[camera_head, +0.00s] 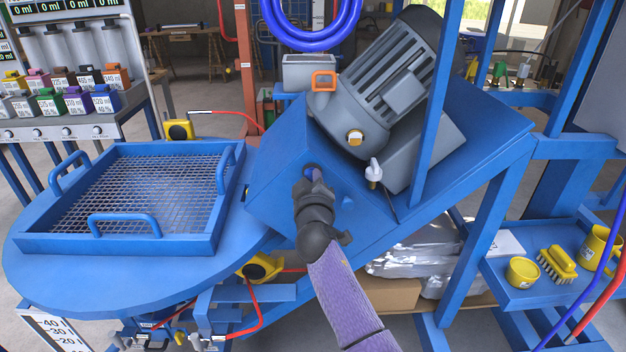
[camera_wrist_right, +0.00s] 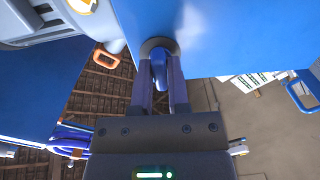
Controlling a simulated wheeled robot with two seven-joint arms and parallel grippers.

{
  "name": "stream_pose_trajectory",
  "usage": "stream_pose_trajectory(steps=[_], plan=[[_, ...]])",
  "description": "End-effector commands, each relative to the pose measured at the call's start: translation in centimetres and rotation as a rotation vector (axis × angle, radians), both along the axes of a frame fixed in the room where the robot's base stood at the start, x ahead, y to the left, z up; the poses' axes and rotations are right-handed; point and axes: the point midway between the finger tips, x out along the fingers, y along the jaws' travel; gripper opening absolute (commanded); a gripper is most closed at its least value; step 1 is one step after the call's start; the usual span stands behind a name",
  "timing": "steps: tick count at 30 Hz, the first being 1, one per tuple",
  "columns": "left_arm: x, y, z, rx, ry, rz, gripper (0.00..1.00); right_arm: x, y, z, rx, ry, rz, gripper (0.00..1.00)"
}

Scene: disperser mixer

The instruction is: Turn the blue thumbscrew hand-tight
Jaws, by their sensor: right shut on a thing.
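The blue thumbscrew (camera_wrist_right: 158,69) sits on the face of the blue slanted machine housing (camera_wrist_right: 220,40), with a dark round collar at its base. In the wrist view it stands between the two fingers of my right gripper (camera_wrist_right: 160,80), which is shut on it. In the head view my right gripper (camera_head: 316,180) reaches up from below to the housing's front face (camera_head: 270,175). The gripper mostly hides the screw there. My left gripper is not in view.
A grey motor (camera_head: 385,85) with an orange handle sits above the housing. A white-tipped knob (camera_head: 374,170) is right of my gripper. A blue round table bears a mesh tray (camera_head: 150,242) at left. A blue shelf (camera_head: 515,295) holds yellow cups and a brush.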

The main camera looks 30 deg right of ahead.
Motion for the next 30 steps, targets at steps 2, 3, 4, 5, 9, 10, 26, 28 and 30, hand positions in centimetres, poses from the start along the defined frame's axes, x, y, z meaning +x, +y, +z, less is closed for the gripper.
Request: stream_pose_trajectory(steps=[2, 3, 4, 5, 9, 10, 26, 28, 30], plan=[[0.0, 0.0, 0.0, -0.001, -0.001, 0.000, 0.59, 0.0, 0.0, 0.0, -0.007, 0.004, 0.001, 0.00], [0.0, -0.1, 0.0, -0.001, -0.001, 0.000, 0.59, 0.0, 0.0, 0.0, -0.009, 0.005, 0.001, 0.00], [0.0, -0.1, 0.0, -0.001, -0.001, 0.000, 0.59, 0.0, 0.0, 0.0, -0.009, 0.006, 0.001, 0.00], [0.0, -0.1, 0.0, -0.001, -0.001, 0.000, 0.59, 0.0, 0.0, 0.0, -0.010, 0.006, 0.001, 0.00], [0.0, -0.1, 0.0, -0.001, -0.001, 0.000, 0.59, 0.0, 0.0, 0.0, -0.010, 0.006, 0.001, 0.00], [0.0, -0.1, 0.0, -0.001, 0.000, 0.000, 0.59, 0.0, 0.0, 0.0, -0.010, 0.006, 0.001, 0.00], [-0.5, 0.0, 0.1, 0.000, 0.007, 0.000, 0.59, -0.1, 0.0, 0.0, -0.009, 0.005, 0.000, 0.53], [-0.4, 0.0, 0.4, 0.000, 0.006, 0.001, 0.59, -0.5, 0.4, 0.0, -0.008, 0.006, 0.001, 0.53], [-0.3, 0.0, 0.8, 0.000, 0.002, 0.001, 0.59, -1.4, 0.9, 0.2, -0.007, 0.005, 0.002, 0.53]])
